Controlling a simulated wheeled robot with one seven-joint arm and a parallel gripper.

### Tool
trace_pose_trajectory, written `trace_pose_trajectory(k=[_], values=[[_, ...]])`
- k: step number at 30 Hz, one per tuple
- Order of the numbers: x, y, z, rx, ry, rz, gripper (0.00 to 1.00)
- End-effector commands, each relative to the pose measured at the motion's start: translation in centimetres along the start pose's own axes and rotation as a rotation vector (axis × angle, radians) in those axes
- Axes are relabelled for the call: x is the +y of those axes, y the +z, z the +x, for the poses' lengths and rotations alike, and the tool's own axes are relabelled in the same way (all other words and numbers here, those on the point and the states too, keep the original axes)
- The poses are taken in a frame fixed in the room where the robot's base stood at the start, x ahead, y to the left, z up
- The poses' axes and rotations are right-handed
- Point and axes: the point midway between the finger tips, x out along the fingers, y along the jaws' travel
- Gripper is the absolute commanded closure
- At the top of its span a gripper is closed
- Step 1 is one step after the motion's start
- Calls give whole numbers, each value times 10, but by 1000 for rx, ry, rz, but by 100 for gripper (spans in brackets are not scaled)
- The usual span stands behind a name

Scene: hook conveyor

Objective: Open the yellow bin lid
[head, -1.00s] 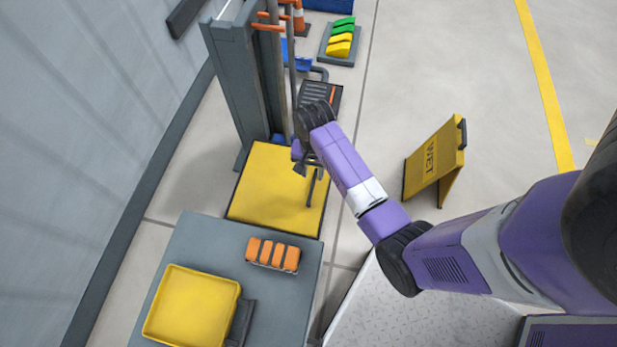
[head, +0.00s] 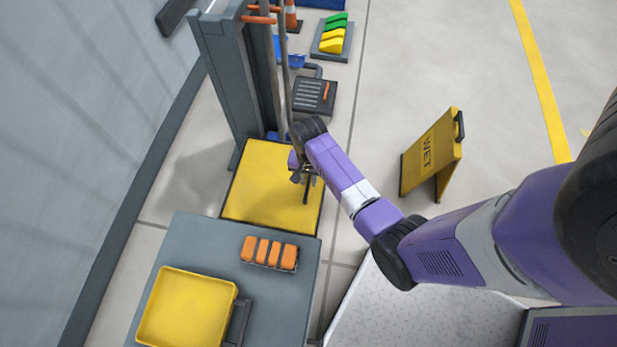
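The yellow bin lid (head: 260,190) is a flat yellow square with a dark edge, seen from above between the grey column and the grey table. It looks closed and flat. My gripper (head: 302,180) is over the right part of the lid, pointing down. A thin dark bar, perhaps a handle, shows right at the fingers. The wrist and the small size hide whether the fingers touch it or are closed around it.
A grey table (head: 190,240) in front carries a yellow tray (head: 235,287) and several orange blocks (head: 270,252). A grey column (head: 230,85) stands behind the lid by the wall. A yellow WET sign (head: 430,157) stands to the right, with open floor beyond.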

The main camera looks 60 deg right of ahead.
Motion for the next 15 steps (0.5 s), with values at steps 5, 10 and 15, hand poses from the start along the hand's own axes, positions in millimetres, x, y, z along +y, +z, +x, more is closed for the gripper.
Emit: trace_pose_trajectory(k=[5, 10, 15], values=[[0, 0, 0, 0, 0, 0, 100], [0, 0, 0, 0, 0, 0, 100], [0, 0, 0, 0, 1, 0, 100]])
